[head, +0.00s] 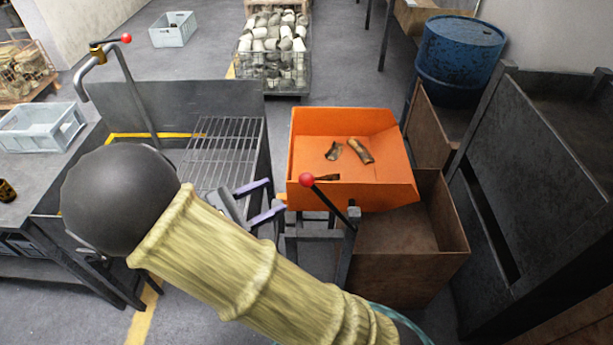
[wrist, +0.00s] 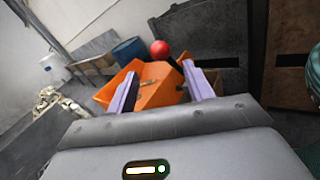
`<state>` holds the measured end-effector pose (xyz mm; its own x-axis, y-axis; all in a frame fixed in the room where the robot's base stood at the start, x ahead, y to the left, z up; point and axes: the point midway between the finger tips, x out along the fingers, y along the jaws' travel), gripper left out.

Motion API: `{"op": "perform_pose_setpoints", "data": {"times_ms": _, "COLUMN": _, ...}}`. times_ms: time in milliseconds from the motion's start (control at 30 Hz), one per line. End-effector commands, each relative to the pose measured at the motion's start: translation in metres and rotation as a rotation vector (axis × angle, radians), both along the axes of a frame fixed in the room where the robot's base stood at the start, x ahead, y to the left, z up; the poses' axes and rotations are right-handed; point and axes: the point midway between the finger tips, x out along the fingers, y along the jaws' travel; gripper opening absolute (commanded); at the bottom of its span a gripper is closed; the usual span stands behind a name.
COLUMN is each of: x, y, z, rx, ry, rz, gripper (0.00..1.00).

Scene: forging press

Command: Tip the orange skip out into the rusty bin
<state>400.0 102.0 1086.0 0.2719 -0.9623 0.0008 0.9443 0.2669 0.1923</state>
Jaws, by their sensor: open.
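The orange skip (head: 305,130) stands in the middle of the head view, its open top facing up, with a few brown scrap pieces (head: 360,151) on its floor. A black lever with a red ball (head: 306,180) rises at its near side. The rusty bin (head: 405,280) sits below and to the near right of the skip, and its visible inside looks empty. My gripper (head: 268,200) is open, its two purple fingers just left of the lever and pointing right. In the wrist view, the red ball (wrist: 160,48) shows beyond and between the fingertips, apart from them.
A blue drum (head: 458,55) and dark metal panels (head: 535,170) stand to the right. A grated bench (head: 225,150) with another red-balled lever (head: 126,38) is at left. A mesh crate of pale parts (head: 272,55) stands behind. Grey floor is open at the back.

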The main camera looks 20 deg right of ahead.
Motion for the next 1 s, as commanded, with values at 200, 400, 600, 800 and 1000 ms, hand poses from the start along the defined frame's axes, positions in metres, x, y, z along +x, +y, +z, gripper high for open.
{"op": "perform_pose_setpoints", "data": {"times_ms": 200, "x": 0.01, "y": -0.039, "z": 0.002, "rx": -0.002, "ry": 0.002, "rz": -0.003, "gripper": 0.52}}
{"op": "perform_pose_setpoints", "data": {"times_ms": 400, "x": 0.019, "y": -0.073, "z": 0.001, "rx": -0.001, "ry": 0.003, "rz": -0.005, "gripper": 0.52}}
{"op": "perform_pose_setpoints", "data": {"times_ms": 600, "x": 0.026, "y": -0.094, "z": 0.001, "rx": 0.0, "ry": 0.002, "rz": -0.002, "gripper": 0.52}}
{"op": "perform_pose_setpoints", "data": {"times_ms": 800, "x": 0.027, "y": -0.097, "z": 0.0, "rx": 0.0, "ry": 0.0, "rz": -0.001, "gripper": 0.52}}
{"op": "perform_pose_setpoints", "data": {"times_ms": 1000, "x": 0.027, "y": -0.097, "z": 0.0, "rx": 0.0, "ry": 0.0, "rz": -0.001, "gripper": 0.38}}
